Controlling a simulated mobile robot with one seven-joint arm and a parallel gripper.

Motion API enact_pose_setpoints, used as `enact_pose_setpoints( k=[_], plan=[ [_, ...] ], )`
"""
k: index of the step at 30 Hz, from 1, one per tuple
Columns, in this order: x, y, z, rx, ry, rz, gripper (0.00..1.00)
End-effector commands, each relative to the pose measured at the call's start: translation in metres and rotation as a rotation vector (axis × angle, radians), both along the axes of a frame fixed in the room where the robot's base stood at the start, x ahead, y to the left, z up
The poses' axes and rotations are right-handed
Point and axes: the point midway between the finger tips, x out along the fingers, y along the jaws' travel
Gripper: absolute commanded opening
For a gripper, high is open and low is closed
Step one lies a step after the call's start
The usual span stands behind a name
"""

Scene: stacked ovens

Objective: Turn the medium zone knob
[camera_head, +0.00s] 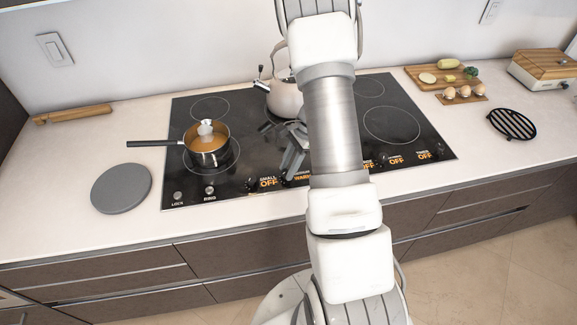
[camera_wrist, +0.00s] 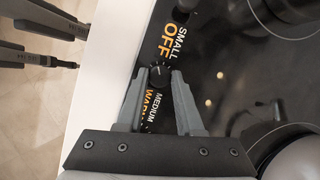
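The medium zone knob (camera_wrist: 159,75) is a small black round knob on the black cooktop (camera_head: 415,113), left of the lit words MEDIUM WARM (camera_wrist: 157,106). In the wrist view it sits between the tips of my gripper (camera_wrist: 159,73), one finger on each side and close against it, so the gripper looks shut on the knob. In the head view my gripper (camera_head: 288,168) reaches down to the cooktop's front control row, and the knob is hidden there. The words SMALL OFF (camera_head: 268,183) show beside the neighbouring small zone knob (camera_head: 250,184).
A pot of orange liquid (camera_head: 208,157) stands on the left burner, its handle pointing left. A kettle (camera_head: 284,98) stands behind my gripper. A grey disc (camera_head: 121,188) lies left of the cooktop. Cutting boards with food (camera_head: 443,77) and a black trivet (camera_head: 512,123) are at right.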

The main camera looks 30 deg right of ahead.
Motion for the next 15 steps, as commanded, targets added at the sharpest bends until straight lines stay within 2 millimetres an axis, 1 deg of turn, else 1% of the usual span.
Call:
enact_pose_setpoints(
  k=[1, 2, 10, 15],
  plan=[
    [0.0000, -0.0001, 0.0003, 0.000, 0.000, 0.000, 0.05],
    [0.0000, -0.0001, 0.0003, 0.000, 0.000, 0.000, 0.00],
    [0.0002, -0.0002, 0.0002, 0.000, 0.000, 0.008, 0.00],
    [0.0009, -0.0004, -0.0003, 0.000, -0.001, 0.057, 0.00]
  ],
)
